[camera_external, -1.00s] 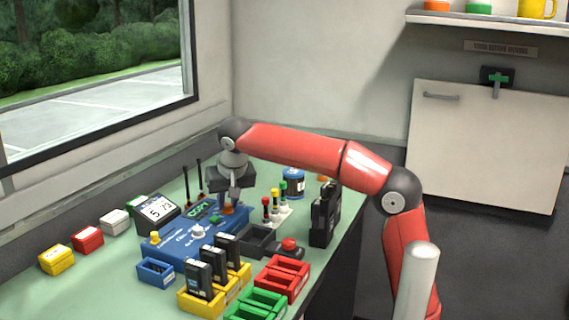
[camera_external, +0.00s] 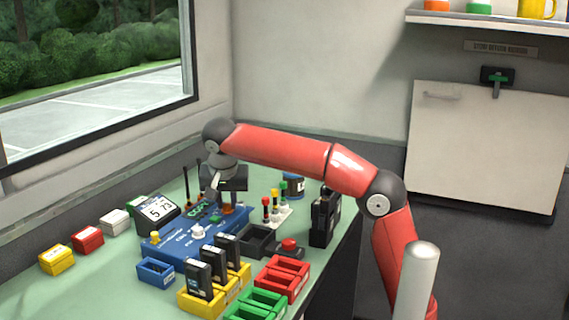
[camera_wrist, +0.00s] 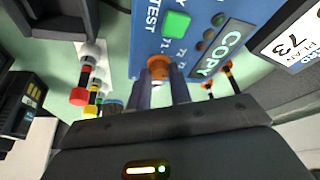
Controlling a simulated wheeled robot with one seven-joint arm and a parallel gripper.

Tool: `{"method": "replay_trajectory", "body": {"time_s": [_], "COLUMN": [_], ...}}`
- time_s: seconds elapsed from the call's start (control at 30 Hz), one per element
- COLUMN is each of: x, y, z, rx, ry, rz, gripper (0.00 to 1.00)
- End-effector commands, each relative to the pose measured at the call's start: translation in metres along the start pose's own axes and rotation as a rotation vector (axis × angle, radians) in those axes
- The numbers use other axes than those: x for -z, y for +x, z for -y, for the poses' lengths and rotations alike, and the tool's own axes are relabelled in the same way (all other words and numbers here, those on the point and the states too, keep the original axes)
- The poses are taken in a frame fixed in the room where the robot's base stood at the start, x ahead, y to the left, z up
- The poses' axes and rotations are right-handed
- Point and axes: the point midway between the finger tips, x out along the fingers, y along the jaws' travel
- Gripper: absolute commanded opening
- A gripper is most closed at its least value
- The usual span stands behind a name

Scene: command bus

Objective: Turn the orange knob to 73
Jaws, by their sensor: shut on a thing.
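The orange knob (camera_external: 228,210) stands on the right end of the blue panel (camera_external: 185,240). In the wrist view the orange knob (camera_wrist: 158,68) sits between my two fingertips, beside the green TEST button (camera_wrist: 176,25) and the COPY label (camera_wrist: 218,52). My gripper (camera_external: 222,202) is low over the panel, shut on the knob; in the wrist view my gripper (camera_wrist: 162,84) partly hides the knob and its scale. The display (camera_external: 157,208) behind the panel reads 5 and 73; in the wrist view the display (camera_wrist: 290,42) shows PLAN 73. The knob's pointer is not clear.
Colored plugs (camera_external: 275,204) stand to the right of the panel, with a red button box (camera_external: 288,248) and black radios (camera_external: 324,217). Yellow (camera_external: 205,303), red (camera_external: 282,277) and green bins are in front. Two thin antennas (camera_external: 186,185) stand behind the panel.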

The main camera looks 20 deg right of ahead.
Motion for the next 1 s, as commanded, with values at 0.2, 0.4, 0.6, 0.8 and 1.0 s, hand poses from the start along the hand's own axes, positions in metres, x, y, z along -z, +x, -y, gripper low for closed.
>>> {"method": "replay_trajectory", "body": {"time_s": [0.2, 0.4, 0.6, 0.8, 1.0], "x": [0.001, 0.0, 0.0, 0.0, 0.0], "y": [-0.002, -0.001, -0.001, -0.02, -0.056], "z": [0.001, 0.0, 0.0, 0.001, 0.001], "rx": [0.006, 0.004, 0.002, 0.004, 0.007], "ry": [0.0, -0.001, -0.001, -0.003, -0.002], "rz": [-0.002, -0.001, 0.0, -0.001, -0.001], "gripper": [0.24, 0.42, 0.42, 0.42, 0.42]}}
